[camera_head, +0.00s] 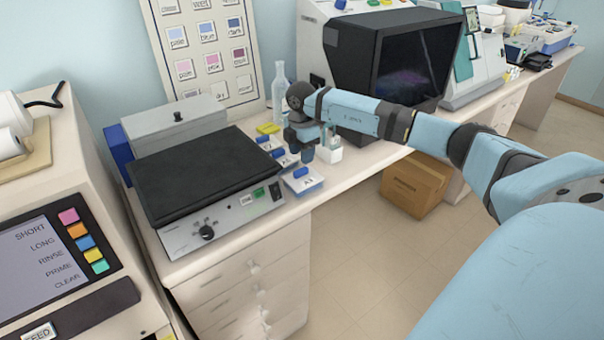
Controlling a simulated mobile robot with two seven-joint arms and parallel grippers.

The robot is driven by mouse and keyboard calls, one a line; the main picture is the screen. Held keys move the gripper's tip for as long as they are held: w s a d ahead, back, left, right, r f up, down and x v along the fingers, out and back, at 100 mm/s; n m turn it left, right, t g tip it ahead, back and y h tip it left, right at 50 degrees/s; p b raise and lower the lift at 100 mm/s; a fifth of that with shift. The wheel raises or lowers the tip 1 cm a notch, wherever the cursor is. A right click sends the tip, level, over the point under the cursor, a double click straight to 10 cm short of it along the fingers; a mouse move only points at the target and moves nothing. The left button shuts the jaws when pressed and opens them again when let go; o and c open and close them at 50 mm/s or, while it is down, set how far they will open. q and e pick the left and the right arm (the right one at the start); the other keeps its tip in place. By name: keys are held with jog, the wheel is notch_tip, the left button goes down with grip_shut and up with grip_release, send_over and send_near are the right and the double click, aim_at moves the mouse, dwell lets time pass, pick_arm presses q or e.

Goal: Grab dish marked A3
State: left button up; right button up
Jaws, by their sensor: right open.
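Several small pale dishes with blue knobs stand in a row on the bench, right of the black-topped device. The nearest dish (303,184) is in full view, with a small mark on its front. A middle dish (280,159) and a far dish (265,144) stand behind it. The marks are too small to read surely, so I cannot tell which is A3. My right gripper (299,151) is open, pointing down just right of the middle and far dishes, and partly hides that area. I cannot tell whether it touches one. My left gripper is not in view.
The black-topped device (205,172) stands close left of the dishes. A clear bottle (279,95) and a yellow item (268,128) are behind. A small white holder (328,153) is close right of my gripper. A dark-screened machine (410,65) stands farther right.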

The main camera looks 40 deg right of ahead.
aim_at(300, 170)
jog(key=shift+w+f+p, duration=0.2)
jog(key=shift+f+p, duration=0.05)
jog(key=shift+f, duration=1.25)
jog(key=shift+w+f+p, duration=0.2)
jog(key=shift+f, duration=1.3)
jog(key=shift+r, duration=0.1)
grip_shut()
